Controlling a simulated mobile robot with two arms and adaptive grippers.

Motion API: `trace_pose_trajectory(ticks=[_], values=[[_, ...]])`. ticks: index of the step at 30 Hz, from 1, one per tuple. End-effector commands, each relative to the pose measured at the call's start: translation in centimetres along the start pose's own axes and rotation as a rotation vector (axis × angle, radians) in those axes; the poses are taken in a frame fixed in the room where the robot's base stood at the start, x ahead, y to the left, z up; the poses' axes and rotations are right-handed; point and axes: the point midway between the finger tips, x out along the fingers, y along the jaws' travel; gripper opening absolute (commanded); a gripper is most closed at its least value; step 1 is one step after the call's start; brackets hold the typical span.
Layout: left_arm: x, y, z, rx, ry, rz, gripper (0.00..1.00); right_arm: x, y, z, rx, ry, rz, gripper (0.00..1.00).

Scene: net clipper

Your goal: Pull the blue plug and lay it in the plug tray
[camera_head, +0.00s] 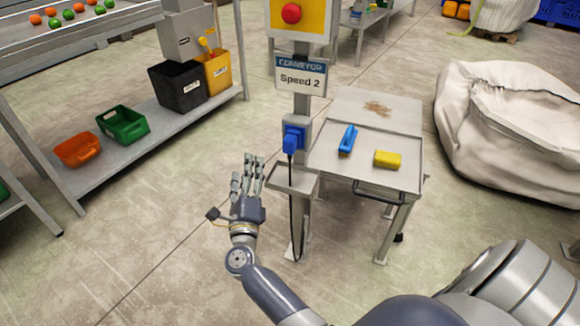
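The blue plug (289,145) sits in a blue socket on the grey post, below the "Speed 2" sign. A black cable hangs from it down to the floor. A small grey tray (293,179), which looks like the plug tray, is fixed to the post below the socket and appears empty. My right gripper (250,172), a hand with several fingers, is at the left of the post, apart from the plug and the tray. Its fingers are extended and spread, with nothing in them. My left gripper is not in view.
A grey metal table (330,165) right of the post bears a blue-handled brush (348,139) and a yellow sponge (387,159). A red button (291,13) tops the post. Shelving with bins (124,124) stands left, a white bulk bag (505,130) right. Floor left of the post is clear.

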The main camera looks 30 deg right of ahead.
Motion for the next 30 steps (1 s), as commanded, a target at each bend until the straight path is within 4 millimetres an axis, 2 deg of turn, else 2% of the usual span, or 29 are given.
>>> trace_pose_trajectory(ticks=[1, 3, 6, 9, 12, 18, 30], values=[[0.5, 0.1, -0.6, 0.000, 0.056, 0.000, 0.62, 0.5, -0.4, -1.3, 0.162, 0.064, -0.061, 0.67], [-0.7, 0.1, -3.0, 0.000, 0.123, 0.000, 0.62, 1.0, -2.4, -2.5, 0.378, 0.152, -0.127, 0.67], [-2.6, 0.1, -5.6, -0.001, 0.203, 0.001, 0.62, 1.1, -4.1, -4.1, 0.642, 0.252, -0.193, 0.67], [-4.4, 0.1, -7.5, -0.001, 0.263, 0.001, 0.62, 0.8, -4.9, -5.3, 0.837, 0.325, -0.231, 0.67], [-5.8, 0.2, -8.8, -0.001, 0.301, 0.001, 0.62, 0.6, -5.2, -5.9, 0.957, 0.370, -0.248, 0.67], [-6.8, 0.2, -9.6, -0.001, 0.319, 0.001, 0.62, 0.5, -5.6, -6.0, 1.030, 0.397, -0.255, 0.67], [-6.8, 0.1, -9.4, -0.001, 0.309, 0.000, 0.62, 1.2, -5.8, -6.1, 1.026, 0.394, -0.256, 0.67]])
